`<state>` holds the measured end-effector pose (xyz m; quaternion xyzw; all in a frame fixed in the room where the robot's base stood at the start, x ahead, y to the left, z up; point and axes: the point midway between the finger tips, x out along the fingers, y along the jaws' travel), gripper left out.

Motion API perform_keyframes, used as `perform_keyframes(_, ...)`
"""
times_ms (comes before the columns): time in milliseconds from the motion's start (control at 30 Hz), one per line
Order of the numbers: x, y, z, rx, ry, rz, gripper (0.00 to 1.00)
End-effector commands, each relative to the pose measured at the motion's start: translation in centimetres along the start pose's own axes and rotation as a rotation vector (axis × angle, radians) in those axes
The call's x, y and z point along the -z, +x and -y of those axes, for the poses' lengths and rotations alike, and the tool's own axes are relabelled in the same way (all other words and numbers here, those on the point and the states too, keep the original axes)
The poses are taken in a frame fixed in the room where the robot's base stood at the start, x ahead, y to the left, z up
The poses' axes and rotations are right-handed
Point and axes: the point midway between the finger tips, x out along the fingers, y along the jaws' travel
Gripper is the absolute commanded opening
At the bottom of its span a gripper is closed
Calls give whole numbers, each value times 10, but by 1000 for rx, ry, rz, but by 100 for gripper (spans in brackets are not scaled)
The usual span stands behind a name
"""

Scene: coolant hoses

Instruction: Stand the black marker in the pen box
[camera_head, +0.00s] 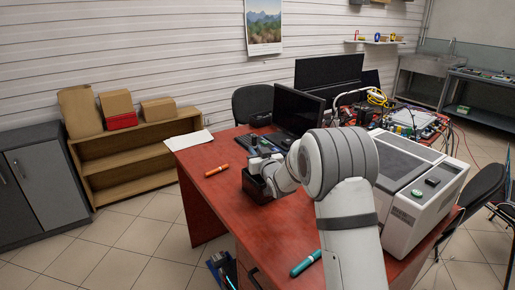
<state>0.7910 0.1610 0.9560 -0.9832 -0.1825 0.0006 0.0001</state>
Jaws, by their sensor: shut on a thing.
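The pen box (256,190) is a small black open box on the red-brown desk, left of my arm. My gripper (257,163) is at the pen box, just above or at its rim, and is small in this view. It is shut on a dark upright thing that appears to be the black marker (254,140), whose top sticks up above the jaws. The lower part of the marker is hidden by the gripper and box, so I cannot tell whether it touches the box floor.
An orange marker (217,170) lies left of the box, and a teal marker (305,263) lies near the front edge. White paper (189,140), a monitor (298,110) and a keyboard stand behind. A grey-white machine (415,190) fills the right. The desk's left part is mostly clear.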

Motion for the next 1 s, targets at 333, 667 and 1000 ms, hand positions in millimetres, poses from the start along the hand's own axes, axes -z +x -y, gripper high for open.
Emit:
perform_keyframes(333, -30, 0, -1, -1, 0, -1, 0)
perform_keyframes(667, -43, 0, -2, -2, 0, -1, 0)
perform_keyframes(1000, -42, 0, -2, -2, 0, 0, 23)
